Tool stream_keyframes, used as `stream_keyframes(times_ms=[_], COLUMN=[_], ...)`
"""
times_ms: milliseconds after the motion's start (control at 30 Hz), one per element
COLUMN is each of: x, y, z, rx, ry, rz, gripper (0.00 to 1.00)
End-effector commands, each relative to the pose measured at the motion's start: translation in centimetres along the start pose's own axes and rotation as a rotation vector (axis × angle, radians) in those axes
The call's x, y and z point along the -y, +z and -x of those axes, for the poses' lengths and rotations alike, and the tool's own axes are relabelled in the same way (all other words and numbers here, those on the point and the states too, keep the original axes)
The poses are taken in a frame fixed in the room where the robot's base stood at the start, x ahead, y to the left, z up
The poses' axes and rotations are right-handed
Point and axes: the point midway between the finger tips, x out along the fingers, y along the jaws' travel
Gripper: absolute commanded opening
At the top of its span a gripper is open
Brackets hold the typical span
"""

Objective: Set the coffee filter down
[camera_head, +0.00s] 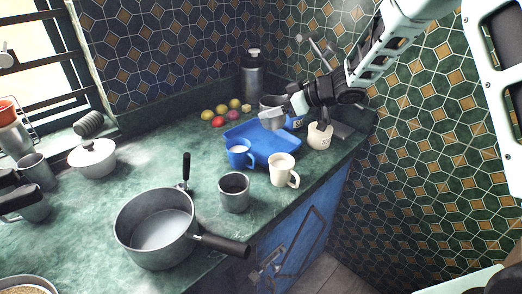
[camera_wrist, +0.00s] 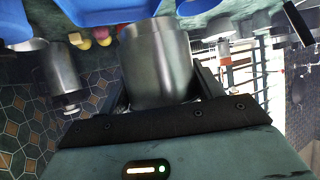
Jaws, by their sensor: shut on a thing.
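The coffee filter, which I take to be the grey metal cylinder (camera_wrist: 157,62) in the wrist view, sits between the two dark fingers of my gripper (camera_wrist: 162,84). My gripper is shut on it. In the head view my gripper (camera_head: 288,112) is over the back right of the counter, at the far edge of the blue tray (camera_head: 262,146). The tray's blue edge also shows at the top of the wrist view. I cannot tell whether the filter touches anything below it.
A blue mug (camera_head: 240,153) and a cream mug (camera_head: 283,170) stand at the tray's front, another cream mug (camera_head: 320,136) to its right. A metal bottle (camera_head: 252,74) and several coloured balls (camera_head: 221,112) are behind. A metal cup (camera_head: 234,191) and saucepan (camera_head: 157,228) stand in front.

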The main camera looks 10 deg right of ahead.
Motion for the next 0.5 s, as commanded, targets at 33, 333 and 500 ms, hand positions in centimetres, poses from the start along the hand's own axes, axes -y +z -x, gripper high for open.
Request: stream_keyframes(times_ms=[33,333,500], x=[-0.8,-1.6,-1.6], y=[0.5,4.7,6.1], z=[0.0,-1.9,-2.6], rx=[-0.001,-0.001,-0.001], ry=[0.011,0.02,0.021], rz=[-0.007,-0.018,-0.014], gripper=[0.42,0.42,0.42])
